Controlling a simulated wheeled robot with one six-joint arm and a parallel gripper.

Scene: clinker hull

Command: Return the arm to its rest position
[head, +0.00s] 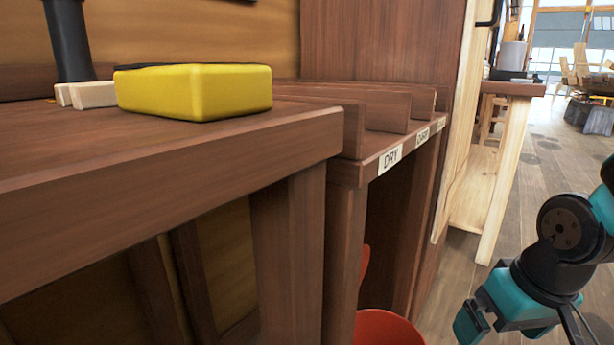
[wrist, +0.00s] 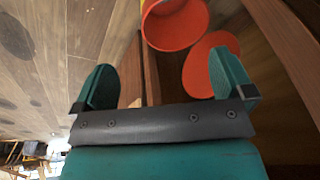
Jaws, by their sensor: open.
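My gripper (wrist: 165,88) shows in the wrist view with its two teal fingers spread wide apart and nothing between them. In the head view my teal and black arm is at the lower right, over the wooden floor. The gripper end (head: 480,325) hangs low there, to the right of the wooden bench and apart from it. Part of the gripper is cut off by the bottom edge of the head view.
A brown bench (head: 150,165) fills the left, with a yellow block (head: 195,90) on top. Beside it is a rack with a "DRY" label (head: 390,159). A red bucket (head: 385,328) stands below. A pale wooden table (head: 505,150) is behind. Floor (head: 560,185) at right is clear.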

